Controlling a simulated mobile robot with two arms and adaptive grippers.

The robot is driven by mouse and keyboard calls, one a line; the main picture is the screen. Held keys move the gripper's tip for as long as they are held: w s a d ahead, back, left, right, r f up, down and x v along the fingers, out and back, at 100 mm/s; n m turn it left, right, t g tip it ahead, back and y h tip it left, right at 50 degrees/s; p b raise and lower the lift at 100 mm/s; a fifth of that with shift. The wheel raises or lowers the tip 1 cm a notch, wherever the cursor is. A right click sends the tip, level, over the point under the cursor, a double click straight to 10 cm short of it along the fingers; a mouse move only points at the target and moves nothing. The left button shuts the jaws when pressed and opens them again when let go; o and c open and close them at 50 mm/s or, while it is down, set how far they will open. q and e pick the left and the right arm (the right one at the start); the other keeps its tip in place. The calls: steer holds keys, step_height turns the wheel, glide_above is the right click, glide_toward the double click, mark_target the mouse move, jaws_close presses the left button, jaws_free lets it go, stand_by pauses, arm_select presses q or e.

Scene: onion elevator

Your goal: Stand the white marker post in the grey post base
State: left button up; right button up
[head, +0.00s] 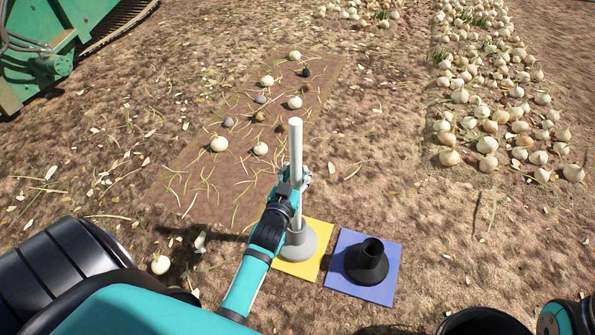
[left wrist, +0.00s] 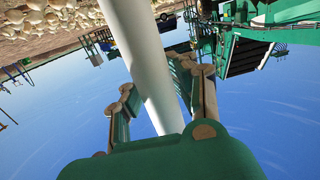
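The white marker post (head: 296,150) stands upright in the head view, its lower end at the collar of the grey post base (head: 311,243). The collar's rim is partly hidden, so how deep the post sits cannot be seen. My left gripper (head: 297,178) is around the post at mid-height. In the left wrist view the post (left wrist: 146,60) passes between the two fingers of my left gripper (left wrist: 165,88), with a gap of sky beside the left finger; it looks open. My right gripper is not in view.
The grey base rests on a yellow mat (head: 303,270). To its right a dark base (head: 367,264) stands on a blue mat (head: 381,292). A brown patch (head: 190,190) with onions and stones lies behind. A black bucket rim (head: 484,322) shows at the bottom right.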

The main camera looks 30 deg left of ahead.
arm_select(q)
steer(key=o, duration=0.3)
steer(key=shift+f, duration=0.1)
step_height(320, 180, up, 10)
steer(key=shift+r, duration=0.1)
stand_by(1.1)
